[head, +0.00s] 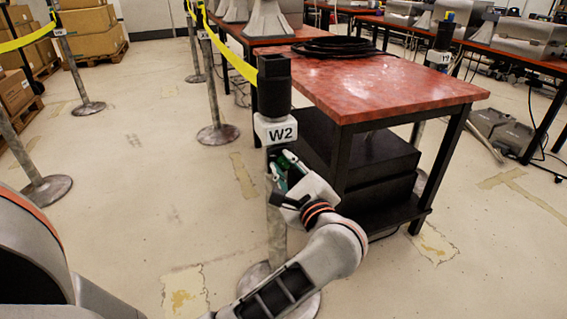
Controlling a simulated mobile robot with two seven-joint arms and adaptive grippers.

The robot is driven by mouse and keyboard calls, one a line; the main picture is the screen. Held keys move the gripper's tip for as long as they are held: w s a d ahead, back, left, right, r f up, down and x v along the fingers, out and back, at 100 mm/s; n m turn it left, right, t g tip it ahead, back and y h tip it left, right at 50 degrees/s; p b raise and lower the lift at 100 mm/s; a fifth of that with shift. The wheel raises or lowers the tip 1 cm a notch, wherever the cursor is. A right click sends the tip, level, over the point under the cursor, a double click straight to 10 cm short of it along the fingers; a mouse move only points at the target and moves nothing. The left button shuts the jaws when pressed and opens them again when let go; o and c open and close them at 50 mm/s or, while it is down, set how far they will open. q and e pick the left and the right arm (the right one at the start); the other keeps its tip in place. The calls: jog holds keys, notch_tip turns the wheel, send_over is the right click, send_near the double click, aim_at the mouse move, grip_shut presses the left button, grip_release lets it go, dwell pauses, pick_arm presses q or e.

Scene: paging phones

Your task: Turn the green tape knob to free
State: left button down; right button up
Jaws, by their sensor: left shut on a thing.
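The W2 post is a grey metal stanchion with a black head (274,85) and a white "W2" label (276,131). My left gripper (284,169) is at the post just below that label, shut on the green tape knob (279,178). Only small green patches of the knob show between and beside the fingers; most of it is hidden, and I cannot read its setting. A yellow tape (232,55) runs from the head of the post back to the left. My right gripper is not in view.
A red-topped table (385,85) with a black cable coil (345,46) and black boxes beneath stands close right of the post. More stanchions (215,134) stand to the left. Cardboard boxes (88,30) are at the far left.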

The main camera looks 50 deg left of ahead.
pick_arm(q)
jog(key=shift+n, duration=0.4)
jog(key=c, duration=2.2)
grip_release()
jog(key=shift+o, duration=0.2)
jog(key=shift+m, duration=0.3)
